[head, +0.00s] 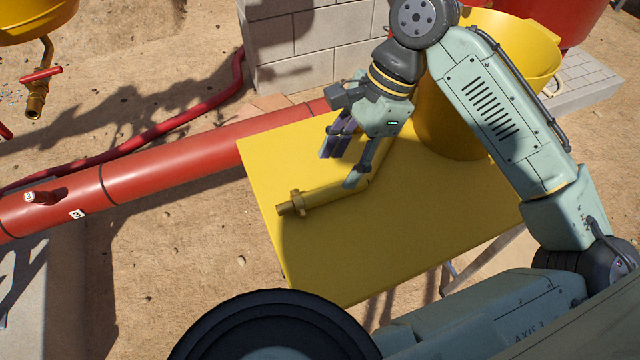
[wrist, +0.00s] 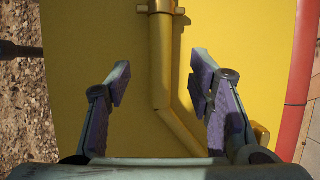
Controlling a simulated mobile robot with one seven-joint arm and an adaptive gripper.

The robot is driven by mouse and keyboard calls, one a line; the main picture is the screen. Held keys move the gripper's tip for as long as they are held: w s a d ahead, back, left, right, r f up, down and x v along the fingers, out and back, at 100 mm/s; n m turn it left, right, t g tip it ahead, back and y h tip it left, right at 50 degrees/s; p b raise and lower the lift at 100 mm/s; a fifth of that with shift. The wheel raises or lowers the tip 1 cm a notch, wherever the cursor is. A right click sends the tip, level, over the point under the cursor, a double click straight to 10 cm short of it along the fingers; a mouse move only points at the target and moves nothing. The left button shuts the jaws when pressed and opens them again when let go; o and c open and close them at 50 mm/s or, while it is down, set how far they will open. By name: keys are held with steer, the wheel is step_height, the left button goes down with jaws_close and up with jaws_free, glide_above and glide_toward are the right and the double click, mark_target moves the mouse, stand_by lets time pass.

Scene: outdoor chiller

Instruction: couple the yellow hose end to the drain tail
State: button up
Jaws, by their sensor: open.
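The yellow hose end (head: 325,192) lies on a yellow table, with a brass coupling collar (head: 291,203) at its left tip. It also shows in the wrist view (wrist: 161,60), running down from the collar at the top edge and bending to the lower right. My gripper (head: 345,162) is open above the hose, with one finger on each side of it. In the wrist view the open fingers (wrist: 159,82) straddle the straight part near the bend, with gaps on both sides. A brass outlet (head: 36,100), apparently the drain tail, hangs below a yellow vessel at the upper left, far from my gripper.
The yellow table (head: 400,245) is mostly bare in front. A large yellow bucket (head: 450,120) stands at its back right. A red lever (head: 41,74) sits above the outlet. A thick red pipe (head: 165,170) crosses between table and outlet. A block wall (head: 310,45) stands behind.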

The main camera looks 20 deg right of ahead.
mark_target(326, 191)
steer(key=shift+p+x, duration=0.6)
steer(key=shift+x, duration=3.2)
steer(key=shift+a, duration=0.15)
steer(key=shift+s, duration=0.1)
jaws_close()
